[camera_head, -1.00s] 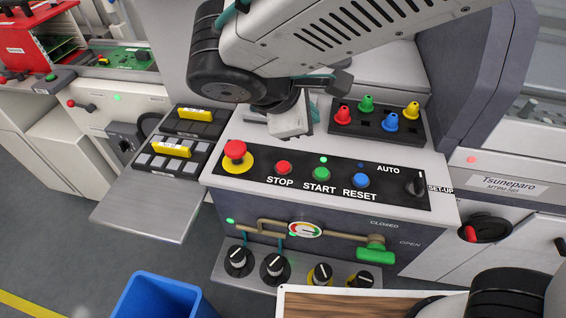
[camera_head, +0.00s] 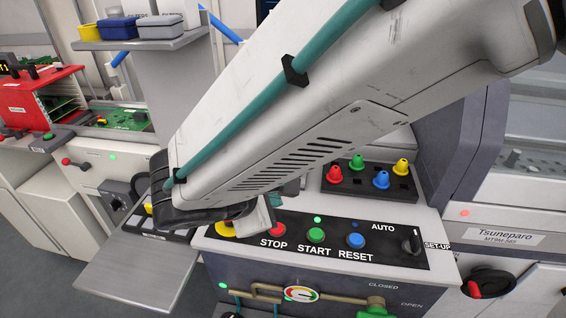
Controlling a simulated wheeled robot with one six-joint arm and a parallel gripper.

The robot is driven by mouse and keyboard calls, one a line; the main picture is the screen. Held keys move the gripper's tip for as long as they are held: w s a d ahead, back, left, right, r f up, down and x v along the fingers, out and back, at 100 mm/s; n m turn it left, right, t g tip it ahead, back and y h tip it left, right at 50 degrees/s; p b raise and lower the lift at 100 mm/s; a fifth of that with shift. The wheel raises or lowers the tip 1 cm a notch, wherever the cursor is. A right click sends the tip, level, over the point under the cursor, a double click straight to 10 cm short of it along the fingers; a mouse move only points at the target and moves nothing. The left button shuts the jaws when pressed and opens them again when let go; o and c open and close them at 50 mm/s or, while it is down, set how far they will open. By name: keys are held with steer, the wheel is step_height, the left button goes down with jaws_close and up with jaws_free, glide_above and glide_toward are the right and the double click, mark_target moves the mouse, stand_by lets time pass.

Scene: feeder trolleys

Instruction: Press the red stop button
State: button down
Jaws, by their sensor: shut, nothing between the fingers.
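The red STOP button (camera_head: 277,230) sits on the black control panel (camera_head: 385,250), left of the green START button (camera_head: 316,235) and the blue RESET button (camera_head: 356,241). My gripper (camera_head: 262,217) is over the panel's left end, right beside the STOP button in the picture. It is shut and empty; my arm hides much of it. I cannot tell whether it touches the panel. Only part of the yellow base (camera_head: 226,230) of the red mushroom button shows; its red top is hidden behind my arm and gripper.
A rack of coloured nozzles (camera_head: 368,180) stands behind the panel. A selector knob (camera_head: 412,240) is at its right end. A green-handled valve and a gauge (camera_head: 301,294) are on the front below. A grey side shelf (camera_head: 135,270) is at left.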

mark_target(273, 231)
steer(key=shift+f, duration=3.25)
stand_by(0.7)
steer(key=shift+r, duration=3.4)
